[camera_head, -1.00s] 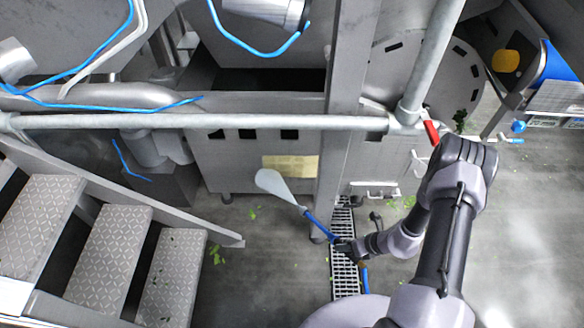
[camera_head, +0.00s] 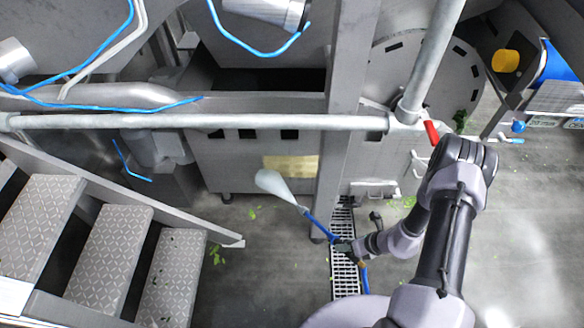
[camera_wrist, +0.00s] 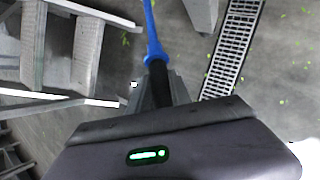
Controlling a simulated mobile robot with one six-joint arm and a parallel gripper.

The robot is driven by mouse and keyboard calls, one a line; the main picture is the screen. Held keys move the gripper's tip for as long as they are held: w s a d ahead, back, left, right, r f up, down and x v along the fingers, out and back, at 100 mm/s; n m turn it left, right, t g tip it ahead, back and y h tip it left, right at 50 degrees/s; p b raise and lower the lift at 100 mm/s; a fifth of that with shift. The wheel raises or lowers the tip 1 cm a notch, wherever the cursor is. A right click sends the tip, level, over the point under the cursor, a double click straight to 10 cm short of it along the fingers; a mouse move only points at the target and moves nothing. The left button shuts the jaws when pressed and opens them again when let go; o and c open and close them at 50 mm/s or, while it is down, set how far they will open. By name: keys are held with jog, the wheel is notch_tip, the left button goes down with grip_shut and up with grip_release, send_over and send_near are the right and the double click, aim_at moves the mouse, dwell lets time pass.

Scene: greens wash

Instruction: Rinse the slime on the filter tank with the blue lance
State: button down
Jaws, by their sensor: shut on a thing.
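The blue lance (camera_head: 319,226) is held in my gripper (camera_head: 346,247), low over the floor grate. It tilts up and left toward the grey tank (camera_head: 230,165), and a pale white spray cone (camera_head: 275,186) fans from its tip. The spray's wide end shows just below a yellowish patch (camera_head: 290,166) on the tank's front; I cannot tell whether this patch is slime or a label. In the wrist view the lance (camera_wrist: 151,30) runs up and away from my shut gripper (camera_wrist: 158,88). The tank is not recognisable there.
Metal steps (camera_head: 110,235) stand at the left. A grey post (camera_head: 345,110) and a horizontal pipe (camera_head: 200,122) cross in front of the tank. A red-handled valve (camera_head: 431,132) is near my arm. Green leaf scraps lie on the floor. Open floor (camera_head: 520,220) is at the right.

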dwell(0.5)
jog(key=shift+d+r+p, duration=0.4)
jog(key=shift+r+p, duration=0.05)
jog(key=shift+r, duration=0.2)
jog(key=shift+d+r+p, duration=0.4)
jog(key=shift+r, duration=0.2)
jog(key=s+d+b, duration=0.1)
jog(key=d+b, duration=0.1)
jog(key=d, duration=1.9)
jog(key=shift+s, duration=0.4)
jog(key=shift+d, duration=0.1)
dwell(0.3)
